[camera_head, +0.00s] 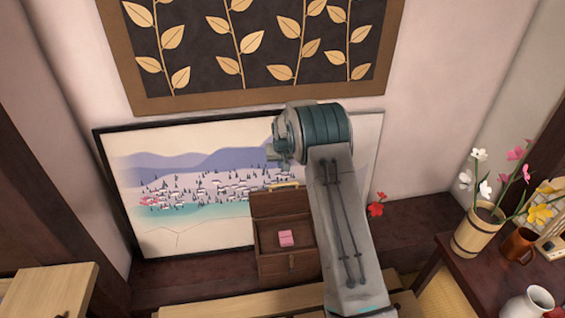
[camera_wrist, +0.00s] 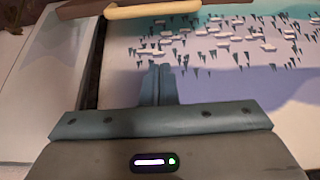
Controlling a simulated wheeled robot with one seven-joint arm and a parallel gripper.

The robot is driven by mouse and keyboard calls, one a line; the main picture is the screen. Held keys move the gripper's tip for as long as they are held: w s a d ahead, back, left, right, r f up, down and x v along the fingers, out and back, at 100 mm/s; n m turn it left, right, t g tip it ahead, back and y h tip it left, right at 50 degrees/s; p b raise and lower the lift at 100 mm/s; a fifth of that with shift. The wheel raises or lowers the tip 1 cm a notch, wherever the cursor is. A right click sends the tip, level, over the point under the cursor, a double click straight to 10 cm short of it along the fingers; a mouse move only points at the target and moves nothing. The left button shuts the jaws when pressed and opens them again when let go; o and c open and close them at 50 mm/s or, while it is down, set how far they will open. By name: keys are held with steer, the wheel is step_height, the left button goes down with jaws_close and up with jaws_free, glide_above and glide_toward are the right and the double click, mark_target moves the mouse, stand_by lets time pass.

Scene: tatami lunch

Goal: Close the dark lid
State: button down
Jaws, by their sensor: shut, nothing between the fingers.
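The dark lid (camera_head: 274,204) stands raised at the back of a small brown box (camera_head: 287,264), so the box is open. A pale yellow handle (camera_head: 284,186) is on the lid's upper edge. In the wrist view, the handle (camera_wrist: 155,10) and a strip of the lid (camera_wrist: 85,10) show at the top. My gripper (camera_head: 272,157) is above the lid, in front of the painting; its shut fingers also show in the wrist view (camera_wrist: 161,72). They hold nothing and appear apart from the lid. My arm hides part of the box's right side.
A pink item (camera_head: 286,238) lies inside the box. A landscape painting (camera_head: 190,225) leans on the wall behind. A red flower (camera_head: 377,205) is right of my arm. A table (camera_head: 445,285) at right bears a flower vase (camera_head: 478,232), a brown mug (camera_head: 518,245) and a white jug (camera_head: 528,303).

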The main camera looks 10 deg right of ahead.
steer(key=f, duration=0.5)
steer(key=shift+s, duration=0.4)
steer(key=shift+s+b, duration=0.3)
steer(key=shift+s, duration=0.35)
